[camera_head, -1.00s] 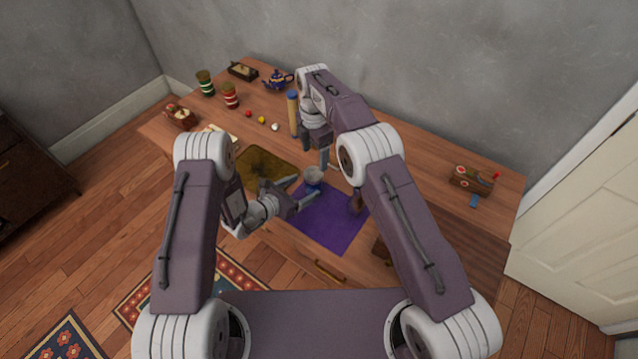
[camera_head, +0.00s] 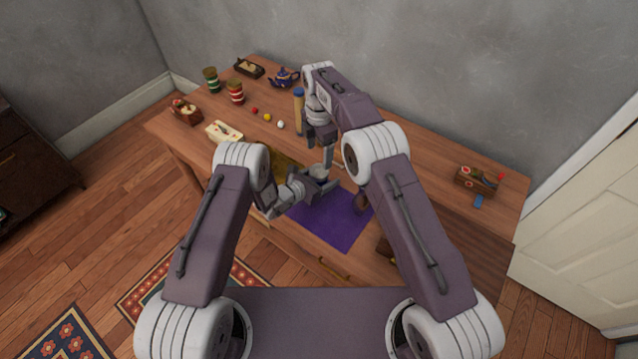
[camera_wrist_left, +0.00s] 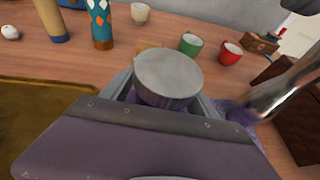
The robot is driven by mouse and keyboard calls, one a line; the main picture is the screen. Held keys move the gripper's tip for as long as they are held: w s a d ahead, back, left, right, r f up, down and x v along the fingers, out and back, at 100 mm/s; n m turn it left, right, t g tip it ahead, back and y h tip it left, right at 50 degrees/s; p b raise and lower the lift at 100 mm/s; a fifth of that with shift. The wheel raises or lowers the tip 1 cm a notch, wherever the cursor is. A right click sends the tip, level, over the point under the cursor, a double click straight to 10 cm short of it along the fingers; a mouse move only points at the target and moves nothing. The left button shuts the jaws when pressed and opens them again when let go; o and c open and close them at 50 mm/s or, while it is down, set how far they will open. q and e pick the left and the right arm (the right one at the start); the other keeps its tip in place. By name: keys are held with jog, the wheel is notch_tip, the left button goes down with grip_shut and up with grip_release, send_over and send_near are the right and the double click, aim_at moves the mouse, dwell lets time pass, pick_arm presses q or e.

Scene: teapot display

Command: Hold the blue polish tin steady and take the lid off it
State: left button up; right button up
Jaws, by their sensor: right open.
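The tin's round grey lid (camera_wrist_left: 168,74) fills the middle of the left wrist view; the tin's body is mostly hidden below it. In the head view the lid (camera_head: 318,169) shows small at the back of the purple mat (camera_head: 335,222). My left gripper (camera_head: 318,184) reaches in from the left, its fingers on either side of the tin. I cannot tell whether they touch it. My right gripper (camera_head: 325,157) is open and points down close by the tin, partly hidden by its own arm.
A dark yellow tray or mat (camera_wrist_left: 45,115) lies left of the tin. Cups, including a green one (camera_wrist_left: 190,44) and a red one (camera_wrist_left: 231,53), stand beyond. A teapot (camera_head: 283,77) is at the back.

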aim_at(319, 171)
pick_arm(q)
grip_shut()
pick_arm(e)
jog(key=shift+c, duration=0.9)
jog(key=m, duration=2.7)
jog(key=shift+r, duration=0.1)
jog(key=m, duration=0.3)
jog(key=shift+m, duration=0.4)
jog(key=m, duration=0.9)
jog(key=shift+r+m, duration=0.15)
jog(key=shift+m, duration=0.25)
notch_tip(319, 171, down, 8)
